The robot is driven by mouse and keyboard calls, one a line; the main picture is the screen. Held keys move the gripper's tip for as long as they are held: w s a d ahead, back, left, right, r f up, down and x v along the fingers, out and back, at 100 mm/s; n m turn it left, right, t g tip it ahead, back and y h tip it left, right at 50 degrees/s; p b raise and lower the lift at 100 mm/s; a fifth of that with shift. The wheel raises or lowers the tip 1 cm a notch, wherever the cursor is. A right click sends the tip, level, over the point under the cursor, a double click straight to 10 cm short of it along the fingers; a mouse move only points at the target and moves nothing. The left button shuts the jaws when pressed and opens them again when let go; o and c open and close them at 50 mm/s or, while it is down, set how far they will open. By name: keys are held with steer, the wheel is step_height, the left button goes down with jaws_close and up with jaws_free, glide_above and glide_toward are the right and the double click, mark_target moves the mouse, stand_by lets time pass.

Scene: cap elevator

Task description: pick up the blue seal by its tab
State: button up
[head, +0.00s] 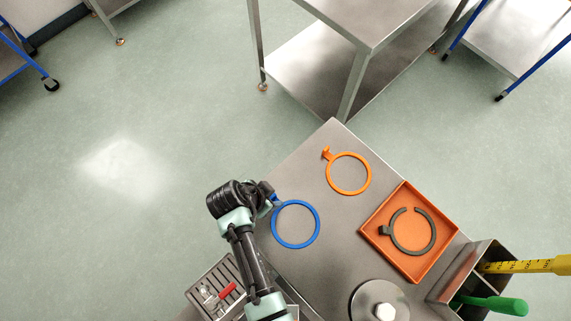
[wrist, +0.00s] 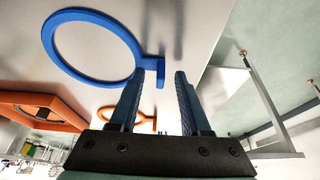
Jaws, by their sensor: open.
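The blue seal (head: 273,230) is a flat ring lying on the steel tabletop, with its tab at its upper left, beside my gripper (head: 273,192). In the wrist view, the blue seal (wrist: 68,68) is at the upper left, and its tab (wrist: 160,78) shows just past the tip of the left finger. My gripper (wrist: 166,76) is open, with a gap between its two fingers. The tab appears to be at or near the mouth of the gap, closer to the left finger; I cannot tell whether they touch.
An orange ring (head: 332,182) with a tab lies farther back on the table (head: 345,225). An orange tray (head: 408,274) holds a dark split ring (head: 393,242). A round metal lid (head: 366,304) and a bin with yellow and green handles (head: 497,305) stand at the front right.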

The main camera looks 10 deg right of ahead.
jaws_close()
steer(key=shift+r, duration=0.1)
stand_by(0.4)
step_height(320, 180, up, 15)
steer(key=p, duration=0.4)
steer(key=shift+r+p, duration=0.2)
steer(key=shift+p, duration=0.15)
stand_by(0.4)
